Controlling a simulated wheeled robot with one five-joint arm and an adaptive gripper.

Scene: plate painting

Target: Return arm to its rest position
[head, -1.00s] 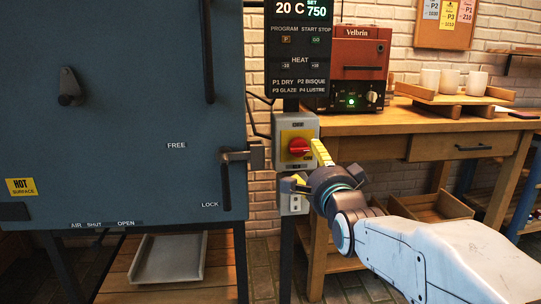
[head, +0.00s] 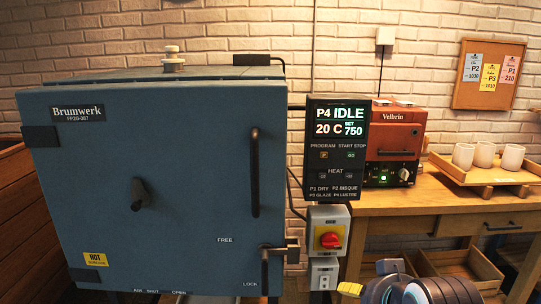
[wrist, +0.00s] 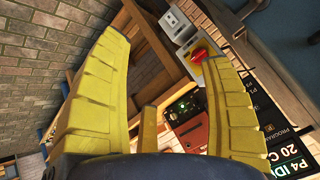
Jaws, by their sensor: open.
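My gripper (head: 365,280) is at the bottom right of the head view, below and right of the red rotary switch (head: 330,240) and clear of it. The switch also shows there, beyond the fingers (wrist: 199,55), near the top. Most of my arm is out of the head view.
A blue kiln (head: 190,180) fills the left, its latch handle (head: 265,270) near the bottom. The control panel (head: 337,150) reads P4 IDLE, 20 C, set 750. A wooden bench (head: 450,207) holds a red box (head: 395,145) and a tray (head: 470,178) with white cups.

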